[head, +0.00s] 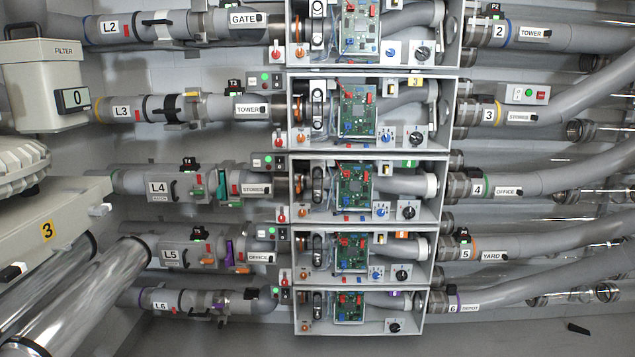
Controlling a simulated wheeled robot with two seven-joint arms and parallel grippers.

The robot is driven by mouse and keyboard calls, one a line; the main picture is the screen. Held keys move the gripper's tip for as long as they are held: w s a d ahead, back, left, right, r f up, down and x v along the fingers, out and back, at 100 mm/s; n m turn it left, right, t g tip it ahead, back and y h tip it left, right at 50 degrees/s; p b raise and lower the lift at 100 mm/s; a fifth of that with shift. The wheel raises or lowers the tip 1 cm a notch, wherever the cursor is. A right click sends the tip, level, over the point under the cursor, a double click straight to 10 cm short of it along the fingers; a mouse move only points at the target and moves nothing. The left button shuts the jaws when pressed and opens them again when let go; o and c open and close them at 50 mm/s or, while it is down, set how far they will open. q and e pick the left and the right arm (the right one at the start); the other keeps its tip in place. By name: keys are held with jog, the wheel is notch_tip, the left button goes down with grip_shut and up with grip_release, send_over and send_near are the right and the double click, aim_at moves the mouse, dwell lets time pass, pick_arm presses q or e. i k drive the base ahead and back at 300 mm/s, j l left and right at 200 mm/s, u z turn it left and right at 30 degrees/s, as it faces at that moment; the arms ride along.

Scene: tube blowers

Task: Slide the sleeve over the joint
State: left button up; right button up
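Several grey tube lines run across the head view, and I cannot tell which sleeve and joint the task means. The L3 line (122,112) has a black band (172,107) and a small beige piece around its middle. The L4 line (157,188) has a wider grey section with teal and red levers (222,187). The L5 line (171,255) has a similar wide section with a purple lever (229,251). The L2 line (109,27) and L6 line (160,306) carry narrower fittings. Neither of my grippers is in view.
Stacked blower cabinets (288,124) with green circuit boards stand in the middle. Numbered outlet tubes leave on the right. A small black piece (578,327) lies at lower right.

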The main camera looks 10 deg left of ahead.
aim_at(200, 15)
jog(key=i+u, duration=0.15)
jog(key=i, duration=0.35)
jog(key=i+l+u, duration=0.15)
jog(key=i, duration=0.4)
jog(key=i+l+u, duration=0.15)
jog(key=i, duration=0.35)
